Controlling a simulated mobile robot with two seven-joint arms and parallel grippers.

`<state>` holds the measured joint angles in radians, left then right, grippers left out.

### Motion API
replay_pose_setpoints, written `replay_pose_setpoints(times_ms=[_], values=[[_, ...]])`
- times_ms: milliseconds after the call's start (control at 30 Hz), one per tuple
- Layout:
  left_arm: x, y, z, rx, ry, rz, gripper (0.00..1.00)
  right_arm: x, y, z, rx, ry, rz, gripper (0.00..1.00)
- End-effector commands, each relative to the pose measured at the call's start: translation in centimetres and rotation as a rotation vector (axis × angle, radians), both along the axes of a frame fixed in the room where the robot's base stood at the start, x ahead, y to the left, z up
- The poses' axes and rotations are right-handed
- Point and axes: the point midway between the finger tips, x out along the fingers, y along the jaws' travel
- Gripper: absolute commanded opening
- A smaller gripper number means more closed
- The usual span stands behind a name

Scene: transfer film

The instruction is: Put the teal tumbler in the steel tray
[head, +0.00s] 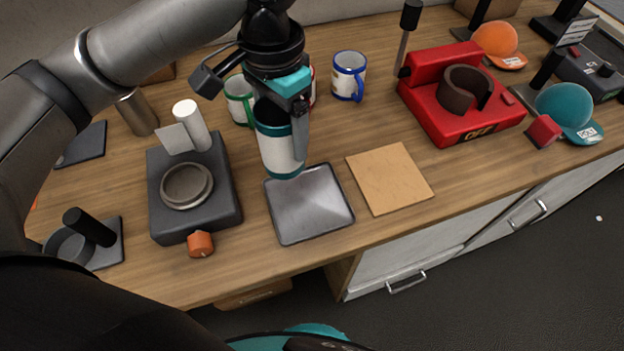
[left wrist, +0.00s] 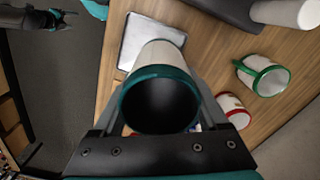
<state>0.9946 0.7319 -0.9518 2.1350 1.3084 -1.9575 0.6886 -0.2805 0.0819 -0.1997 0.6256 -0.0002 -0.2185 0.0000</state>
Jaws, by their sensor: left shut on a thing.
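The teal tumbler (head: 279,150), white with teal bands at rim and base, is upright in my left gripper (head: 284,118). The gripper is shut on it near the top. In the head view the tumbler's base overlaps the far edge of the steel tray (head: 309,206), a flat square grey tray on the counter. In the left wrist view the tumbler (left wrist: 160,98) shows its open dark mouth between the fingers, with the tray (left wrist: 140,33) partly hidden behind it. I cannot tell whether the base touches anything. My right gripper is not in view.
A cork-coloured square board (head: 390,179) lies right of the tray. A dark press with a round dish (head: 187,185) stands left. Behind are a green-rimmed mug (head: 238,98), a mostly hidden red-rimmed mug and a blue-rimmed mug (head: 349,76). A red press (head: 450,110) stands farther right.

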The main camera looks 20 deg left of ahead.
Motion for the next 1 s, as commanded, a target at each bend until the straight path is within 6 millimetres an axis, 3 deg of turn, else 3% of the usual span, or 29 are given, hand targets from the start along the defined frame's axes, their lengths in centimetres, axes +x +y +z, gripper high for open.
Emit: replay_pose_setpoints(times_ms=[33, 200, 400, 533, 667, 1000], values=[[0.0, -0.6, 2.1, -0.002, 0.002, -0.103, 0.00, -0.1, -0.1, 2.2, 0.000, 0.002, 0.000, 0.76], [0.1, -2.0, 5.0, -0.003, 0.001, -0.443, 0.00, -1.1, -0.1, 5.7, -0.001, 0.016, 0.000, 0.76], [0.2, -3.2, 7.0, -0.003, 0.000, -0.726, 0.00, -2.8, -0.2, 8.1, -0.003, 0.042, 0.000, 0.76], [0.2, -3.6, 7.4, -0.002, 0.000, -0.815, 0.00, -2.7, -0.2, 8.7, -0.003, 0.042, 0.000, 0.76], [0.1, -3.7, 6.0, -0.003, 0.004, -0.841, 0.00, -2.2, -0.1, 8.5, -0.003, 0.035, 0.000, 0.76], [0.0, -3.6, -3.0, -0.003, 0.006, -0.841, 0.00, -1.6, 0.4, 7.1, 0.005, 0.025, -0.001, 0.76]])
